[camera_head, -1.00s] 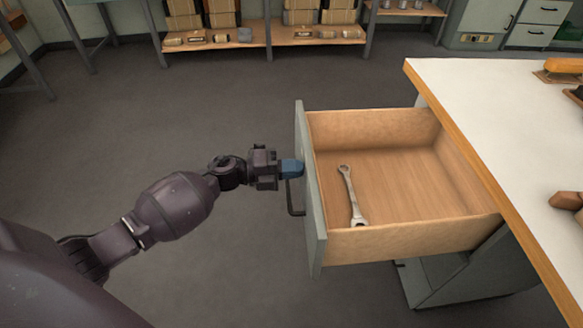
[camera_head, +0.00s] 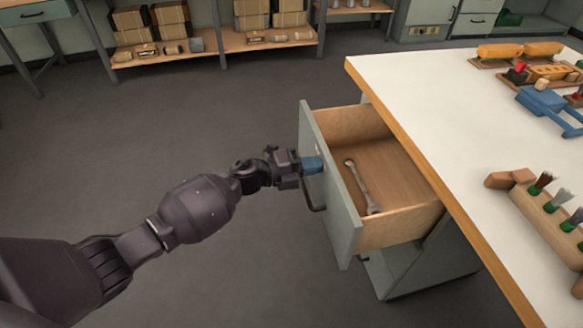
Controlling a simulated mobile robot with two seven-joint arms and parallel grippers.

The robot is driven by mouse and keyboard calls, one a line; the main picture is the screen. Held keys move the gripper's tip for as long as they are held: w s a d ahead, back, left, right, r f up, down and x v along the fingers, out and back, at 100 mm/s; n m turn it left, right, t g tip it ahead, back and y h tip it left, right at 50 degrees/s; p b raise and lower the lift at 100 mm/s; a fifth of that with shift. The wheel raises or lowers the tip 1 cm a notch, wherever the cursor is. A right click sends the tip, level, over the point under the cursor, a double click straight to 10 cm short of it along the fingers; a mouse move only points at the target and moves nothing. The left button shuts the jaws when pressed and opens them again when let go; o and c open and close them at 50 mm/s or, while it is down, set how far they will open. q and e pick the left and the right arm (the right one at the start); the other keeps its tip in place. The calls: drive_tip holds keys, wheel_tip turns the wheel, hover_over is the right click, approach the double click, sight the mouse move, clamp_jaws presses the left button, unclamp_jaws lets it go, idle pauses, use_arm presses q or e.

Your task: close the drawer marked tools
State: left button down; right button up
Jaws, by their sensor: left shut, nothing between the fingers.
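The drawer (camera_head: 338,205) has a grey front and wooden inside, and it stands partly open from the cabinet under the white bench. A wrench (camera_head: 362,186) lies in it. My left gripper (camera_head: 313,166) with blue fingertips is shut and empty, at the outer face of the drawer front, just above the dark handle (camera_head: 315,197). The fingertips appear to touch the front. Any marking on the drawer front is hidden at this angle. My right gripper is not in view.
The white bench top (camera_head: 430,120) has a wooden edge above the drawer. Shelves with boxes (camera_head: 170,22) stand at the back. The floor at left is clear.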

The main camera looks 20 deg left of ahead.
use_arm(q)
drive_tip(key=b+x, duration=0.3)
drive_tip(key=x, duration=1.9)
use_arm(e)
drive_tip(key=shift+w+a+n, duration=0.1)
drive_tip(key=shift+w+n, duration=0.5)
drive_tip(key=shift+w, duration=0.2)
use_arm(q)
drive_tip(key=shift+w+r, duration=0.15)
drive_tip(key=shift+r, duration=0.15)
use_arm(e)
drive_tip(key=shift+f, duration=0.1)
use_arm(q)
drive_tip(key=p+v, duration=0.2)
drive_tip(key=v, duration=1.2)
drive_tip(key=shift+f+p, duration=0.35)
drive_tip(key=shift+p, duration=0.05)
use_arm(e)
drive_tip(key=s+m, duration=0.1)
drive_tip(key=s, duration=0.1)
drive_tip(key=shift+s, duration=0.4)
use_arm(q)
drive_tip(key=shift+s+a, duration=0.2)
